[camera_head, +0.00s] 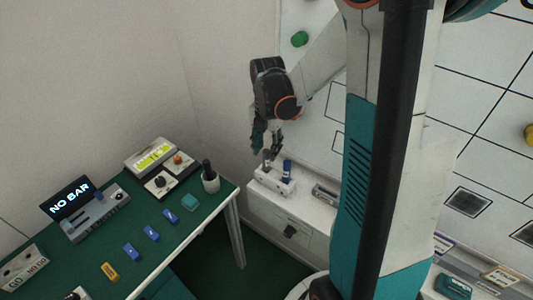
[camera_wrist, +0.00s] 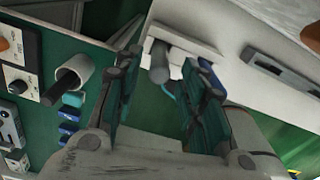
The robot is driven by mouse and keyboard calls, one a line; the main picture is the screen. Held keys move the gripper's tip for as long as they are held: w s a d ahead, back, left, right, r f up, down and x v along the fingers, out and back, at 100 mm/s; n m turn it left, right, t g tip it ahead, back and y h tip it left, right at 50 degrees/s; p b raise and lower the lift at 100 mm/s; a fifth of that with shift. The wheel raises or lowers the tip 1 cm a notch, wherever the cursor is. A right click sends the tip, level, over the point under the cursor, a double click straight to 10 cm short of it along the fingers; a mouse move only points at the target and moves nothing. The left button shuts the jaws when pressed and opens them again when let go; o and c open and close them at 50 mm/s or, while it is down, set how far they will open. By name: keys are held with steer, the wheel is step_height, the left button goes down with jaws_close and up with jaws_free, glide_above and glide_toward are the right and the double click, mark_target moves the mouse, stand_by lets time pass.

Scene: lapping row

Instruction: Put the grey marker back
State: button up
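A small white holder (camera_head: 275,184) stands on the white cabinet below my gripper. A grey marker (camera_head: 267,164) stands upright in its left part and a blue marker (camera_head: 287,169) in its right part. In the wrist view the grey marker (camera_wrist: 160,64) sits in the holder (camera_wrist: 190,36), seen between my fingers. The blue marker (camera_wrist: 207,70) is partly hidden by the right finger. My gripper (camera_head: 266,144) is open just above the holder. In the wrist view my gripper (camera_wrist: 166,72) has its teal fingers wide apart, with nothing clamped. I cannot tell whether a finger touches a marker.
The green table (camera_head: 150,230) at left holds a white cup (camera_head: 210,182) with a dark handle, several blue blocks, a yellow block (camera_head: 110,271) and a "NO BAR" display (camera_head: 70,198). A grey slotted piece (camera_head: 325,194) lies right of the holder. Walls stand close behind.

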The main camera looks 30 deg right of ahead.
steer(key=shift+r+p, duration=0.7)
steer(key=shift+r, duration=1.95)
